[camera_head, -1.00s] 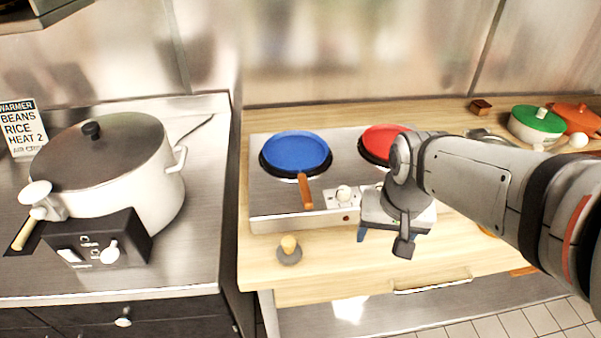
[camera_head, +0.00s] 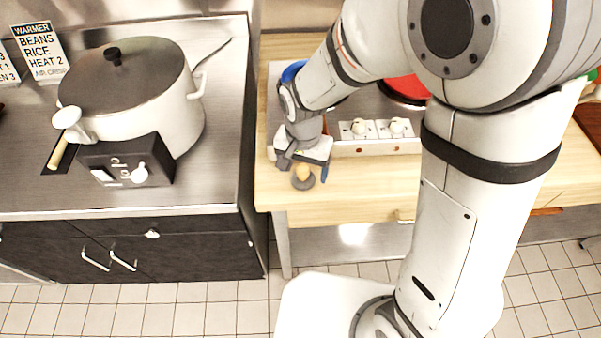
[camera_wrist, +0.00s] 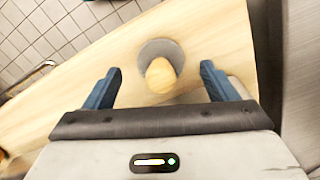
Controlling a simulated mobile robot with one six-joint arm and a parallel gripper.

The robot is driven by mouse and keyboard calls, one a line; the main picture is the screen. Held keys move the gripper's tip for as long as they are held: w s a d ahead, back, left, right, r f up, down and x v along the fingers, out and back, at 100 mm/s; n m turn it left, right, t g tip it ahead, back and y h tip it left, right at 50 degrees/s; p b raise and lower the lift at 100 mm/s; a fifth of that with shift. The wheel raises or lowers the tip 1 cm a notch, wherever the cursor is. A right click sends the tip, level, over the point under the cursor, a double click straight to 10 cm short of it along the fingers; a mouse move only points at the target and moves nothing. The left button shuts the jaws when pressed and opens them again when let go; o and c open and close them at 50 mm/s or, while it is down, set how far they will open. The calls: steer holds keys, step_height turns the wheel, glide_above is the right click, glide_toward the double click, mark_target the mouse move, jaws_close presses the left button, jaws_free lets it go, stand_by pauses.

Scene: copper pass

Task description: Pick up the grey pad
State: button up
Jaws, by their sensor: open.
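The grey pad (camera_head: 306,185) is a small round disc with a light wooden knob (camera_head: 302,170) on it. It lies flat on the wooden counter near the front left corner. In the wrist view, the pad (camera_wrist: 160,45) shows beyond the knob (camera_wrist: 160,78), which hides part of it. My gripper (camera_wrist: 161,68) is open, with one blue finger on each side of the knob. Clear gaps show between the fingers and the knob. In the head view, my gripper (camera_head: 303,165) is right above the pad and partly covers it.
The two-burner hob (camera_head: 375,147) stands behind the pad, with a blue pan (camera_head: 291,72) and a red pan (camera_head: 407,88) partly behind my arm. A large white pot (camera_head: 140,120) stands on the steel counter (camera_head: 225,150) at left. A gap separates the counters.

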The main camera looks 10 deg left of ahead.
mark_target(303, 168)
steer(key=shift+f, duration=1.35)
steer(key=shift+c, duration=0.3)
steer(key=shift+w, duration=0.1)
steer(key=c, duration=1)
steer(key=shift+r, duration=0.1)
step_height(303, 168, up, 18)
